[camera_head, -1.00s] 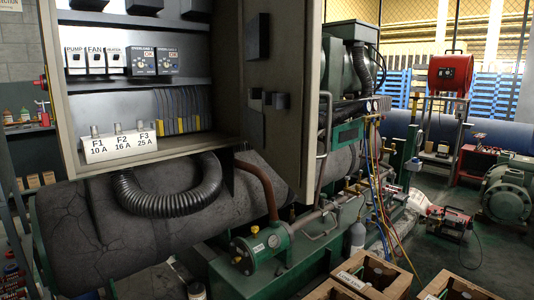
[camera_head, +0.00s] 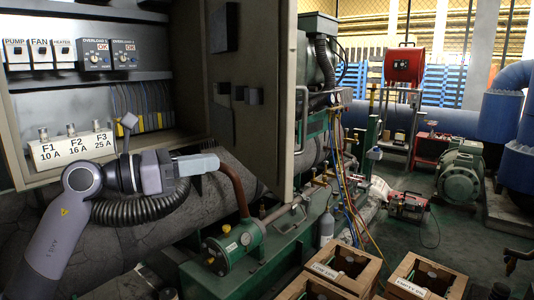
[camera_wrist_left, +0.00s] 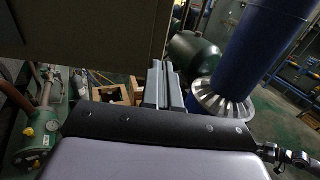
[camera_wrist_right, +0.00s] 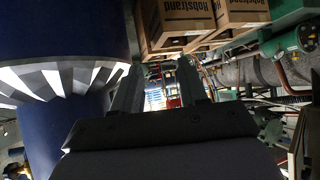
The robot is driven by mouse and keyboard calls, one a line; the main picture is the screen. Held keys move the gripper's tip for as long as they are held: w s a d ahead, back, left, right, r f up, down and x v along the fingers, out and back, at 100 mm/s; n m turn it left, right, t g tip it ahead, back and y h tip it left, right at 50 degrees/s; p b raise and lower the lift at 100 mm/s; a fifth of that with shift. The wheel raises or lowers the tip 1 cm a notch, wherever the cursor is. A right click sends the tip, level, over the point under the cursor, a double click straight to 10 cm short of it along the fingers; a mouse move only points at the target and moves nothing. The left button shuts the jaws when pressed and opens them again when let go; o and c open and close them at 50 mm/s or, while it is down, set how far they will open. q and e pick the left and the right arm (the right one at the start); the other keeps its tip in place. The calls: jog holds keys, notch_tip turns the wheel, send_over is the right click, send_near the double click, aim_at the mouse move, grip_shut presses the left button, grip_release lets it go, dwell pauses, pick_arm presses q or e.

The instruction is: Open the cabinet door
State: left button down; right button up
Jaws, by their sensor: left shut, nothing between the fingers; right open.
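The grey electrical cabinet (camera_head: 22,165) stands at the left in the head view. Its door (camera_head: 250,120) stands open, swung out to the right with its inner face and small dark boxes visible. My left gripper (camera_head: 214,163) is shut and empty, just in front of the cabinet's lower edge and near the door's lower hinge side; I cannot tell whether it touches the door. In the left wrist view its closed fingers (camera_wrist_left: 166,66) lie beside a large grey panel (camera_wrist_left: 80,45). My right gripper (camera_wrist_right: 157,82) is open and empty in its wrist view, and out of the head view.
The cabinet holds switches and a white fuse block (camera_head: 72,148). A black corrugated hose (camera_head: 140,210) and green pump (camera_head: 237,243) lie below. Wooden crates (camera_head: 340,270) stand at the front right. A blue pipe (camera_wrist_right: 62,130) is close to my right gripper.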

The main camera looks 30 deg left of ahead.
aim_at(282, 152)
pick_arm(q)
jog(key=p+x, duration=0.3)
jog(key=x, duration=0.9)
jog(key=shift+r+p, duration=0.15)
jog(key=shift+p, duration=0.2)
jog(key=shift+w+d, duration=0.3)
jog(key=shift+w, duration=0.2)
pick_arm(e)
jog(key=shift+s+d+r, duration=0.2)
jog(key=shift+r, duration=0.4)
jog(key=shift+s+d+r, duration=0.15)
jog(key=shift+d+r, duration=0.05)
jog(key=shift+r, duration=0.35)
